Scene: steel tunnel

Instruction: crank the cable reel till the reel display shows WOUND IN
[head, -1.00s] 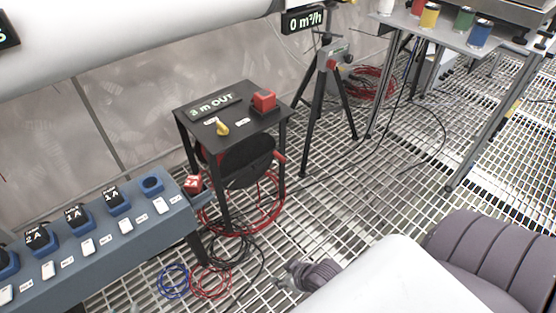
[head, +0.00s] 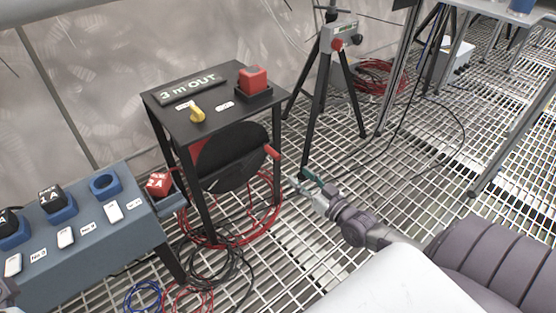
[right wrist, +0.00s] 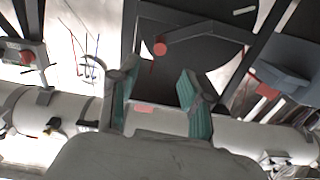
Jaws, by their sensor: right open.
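The cable reel (head: 230,160) is a black disc hung under a black table-like stand (head: 160,122). The reel display (head: 193,88) on top reads "3 m OUT". A red crank handle (head: 271,152) sticks out at the reel's right side; its round end (right wrist: 160,48) shows in the right wrist view. My right gripper (head: 303,187) is open and empty, just right of and below the handle, apart from it. Its green-padded fingers (right wrist: 158,82) point toward the reel in the right wrist view, with the handle beyond them.
A yellow knob (head: 197,114) and a red block (head: 253,79) sit on the stand's top. A blue-grey bench (head: 100,235) stands left with a red block at its end. A tripod (head: 322,95) stands behind right. Loose cables lie on the grating below.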

